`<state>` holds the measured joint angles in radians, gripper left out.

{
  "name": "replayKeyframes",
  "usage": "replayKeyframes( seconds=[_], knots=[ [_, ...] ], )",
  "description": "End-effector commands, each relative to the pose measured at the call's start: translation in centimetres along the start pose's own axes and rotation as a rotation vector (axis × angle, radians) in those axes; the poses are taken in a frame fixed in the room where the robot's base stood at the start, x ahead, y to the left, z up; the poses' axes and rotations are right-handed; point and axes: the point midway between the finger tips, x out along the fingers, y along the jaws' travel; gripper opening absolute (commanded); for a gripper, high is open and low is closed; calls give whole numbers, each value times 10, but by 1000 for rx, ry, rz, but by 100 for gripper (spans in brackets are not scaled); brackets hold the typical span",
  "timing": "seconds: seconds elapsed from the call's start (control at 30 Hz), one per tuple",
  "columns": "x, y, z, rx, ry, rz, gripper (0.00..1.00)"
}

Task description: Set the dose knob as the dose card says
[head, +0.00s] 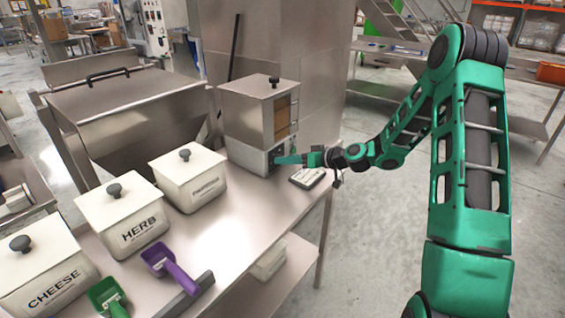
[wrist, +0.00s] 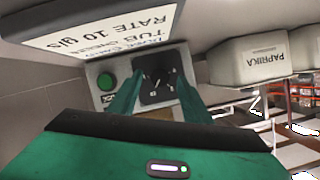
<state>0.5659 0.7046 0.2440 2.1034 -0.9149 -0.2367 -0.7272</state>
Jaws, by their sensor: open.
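The steel dosing machine (head: 248,112) stands at the back of the bench. In the wrist view, upside down, its dose card (wrist: 100,28) reads "RATE 10 g/s" under a "TUB" line that looks like "CHEESE". Below the card is a square black dial with the dose knob (wrist: 157,82) and white marks. I cannot read the marks or the knob's setting. A round green button (wrist: 106,81) is left of the dial. My gripper (wrist: 160,84) is open, its green fingers on either side of the dial. In the head view my gripper (head: 289,159) hides the dial. Contact with the knob is unclear.
Lidded white tubs labelled CHEESE (head: 45,278), HERB (head: 122,218) and PAPRIKA (head: 188,181) line the bench. A green scoop (head: 108,296) and a purple scoop (head: 170,268) lie in front. A small flat device (head: 307,178) sits beneath my gripper near the bench edge.

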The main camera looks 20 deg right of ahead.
Motion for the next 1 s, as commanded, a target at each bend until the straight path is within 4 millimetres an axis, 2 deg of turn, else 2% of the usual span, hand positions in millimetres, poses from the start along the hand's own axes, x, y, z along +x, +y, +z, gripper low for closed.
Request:
replayKeyframes(
  seconds=[0.17,0.47,0.63,0.67,1.0],
  knots=[
    [12,0,0,1,0,0,44],
    [14,0,0,1,0,0,44],
    [14,0,0,1,0,0,6],
    [14,0,0,1,0,0,3],
    [14,0,0,63,-2,-25,3]
  ],
)
